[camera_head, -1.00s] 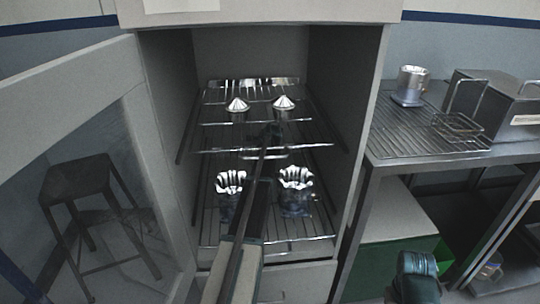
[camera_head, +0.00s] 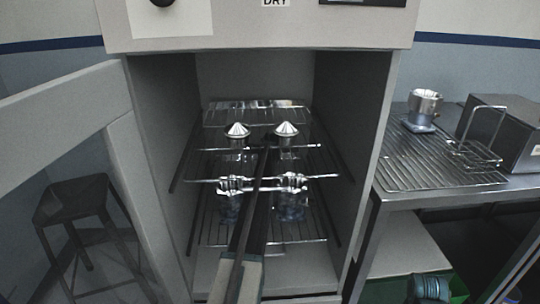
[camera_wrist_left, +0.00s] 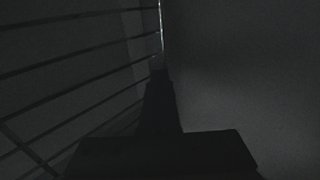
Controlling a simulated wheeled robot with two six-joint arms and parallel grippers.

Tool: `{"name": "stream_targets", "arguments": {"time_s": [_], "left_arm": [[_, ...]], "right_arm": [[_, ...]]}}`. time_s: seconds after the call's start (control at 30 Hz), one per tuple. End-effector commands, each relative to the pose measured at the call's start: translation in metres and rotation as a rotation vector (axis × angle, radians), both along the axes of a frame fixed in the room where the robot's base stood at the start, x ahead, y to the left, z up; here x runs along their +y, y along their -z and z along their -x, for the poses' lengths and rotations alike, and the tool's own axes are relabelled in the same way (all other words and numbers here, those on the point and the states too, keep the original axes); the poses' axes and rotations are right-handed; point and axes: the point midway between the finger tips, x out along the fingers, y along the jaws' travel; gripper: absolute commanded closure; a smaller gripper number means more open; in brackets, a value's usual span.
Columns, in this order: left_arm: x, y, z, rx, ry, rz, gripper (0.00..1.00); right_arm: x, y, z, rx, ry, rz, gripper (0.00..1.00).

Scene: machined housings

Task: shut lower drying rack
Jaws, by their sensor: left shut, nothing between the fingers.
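The lower drying rack (camera_head: 268,232) is a wire shelf low inside the open drying cabinet. Two shiny metal housings with scalloped tops, a left one (camera_head: 230,205) and a right one (camera_head: 291,208), stand upright on it. The upper rack (camera_head: 205,181) crosses in front of their tops. My left gripper (camera_head: 263,160) reaches in from the bottom of the head view, between the two housings. Its narrow fingers are shut and empty; they also show dark in the left wrist view (camera_wrist_left: 160,80). Whether they touch a rack is unclear. My right gripper is not in view.
Two cone-topped metal parts (camera_head: 238,131) sit at the back. The cabinet door (camera_head: 135,190) stands open at left, with a stool (camera_head: 75,205) behind it. At right, a bench (camera_head: 400,198) carries a metal cup (camera_head: 424,105), wire racks and a grey box.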

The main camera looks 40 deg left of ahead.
Motion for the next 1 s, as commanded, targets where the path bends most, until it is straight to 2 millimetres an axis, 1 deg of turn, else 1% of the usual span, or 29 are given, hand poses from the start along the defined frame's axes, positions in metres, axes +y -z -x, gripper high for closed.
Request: {"name": "stream_targets", "arguments": {"time_s": [0.03,0.33,0.47,0.57,0.63,0.77,1.0], "left_arm": [[0.003,-0.001,-0.004,-0.006,0.001,-0.004,1.0],[0.003,-0.002,-0.004,-0.008,0.001,-0.006,1.0],[0.0,-0.007,0.0,-0.007,0.001,-0.005,1.0],[-0.006,-0.014,0.007,-0.005,0.001,-0.003,1.0],[-0.013,-0.01,0.016,-0.004,0.001,-0.003,1.0],[-0.029,-0.01,0.036,-0.003,0.001,-0.002,1.0],[-0.064,-0.01,0.077,-0.002,0.001,-0.002,1.0]], "right_arm": [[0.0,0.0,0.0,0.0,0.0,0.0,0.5],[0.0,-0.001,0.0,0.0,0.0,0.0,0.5],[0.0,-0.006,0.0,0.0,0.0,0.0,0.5],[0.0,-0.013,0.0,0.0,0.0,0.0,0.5],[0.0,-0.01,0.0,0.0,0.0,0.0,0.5],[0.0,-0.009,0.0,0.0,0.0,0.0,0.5],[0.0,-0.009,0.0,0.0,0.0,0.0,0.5]]}}
